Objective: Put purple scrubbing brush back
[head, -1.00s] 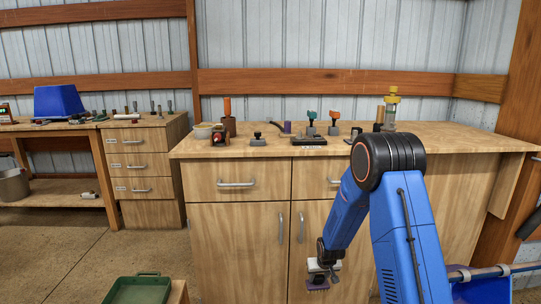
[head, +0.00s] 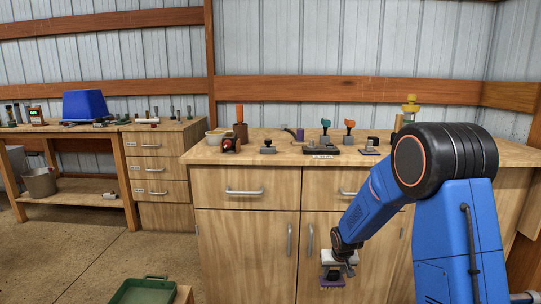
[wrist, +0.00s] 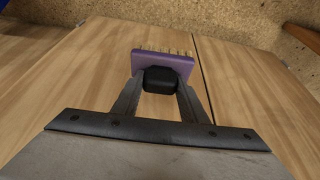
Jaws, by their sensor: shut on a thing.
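My gripper (head: 338,268) hangs low in front of the wooden cabinet's doors, below the bench top. In the wrist view my gripper (wrist: 160,88) is shut on the dark handle block of the purple scrubbing brush (wrist: 163,63). The brush has a flat purple body with pale tan bristles facing away from the gripper. In the head view the brush (head: 332,281) shows as a small purple piece under the gripper.
The wooden bench (head: 250,172) carries a black knob-like tool (head: 268,147), a dark tray (head: 322,149), teal (head: 325,125) and orange (head: 349,126) handled tools and a purple item (head: 300,134). A green tray (head: 146,291) sits low at front left.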

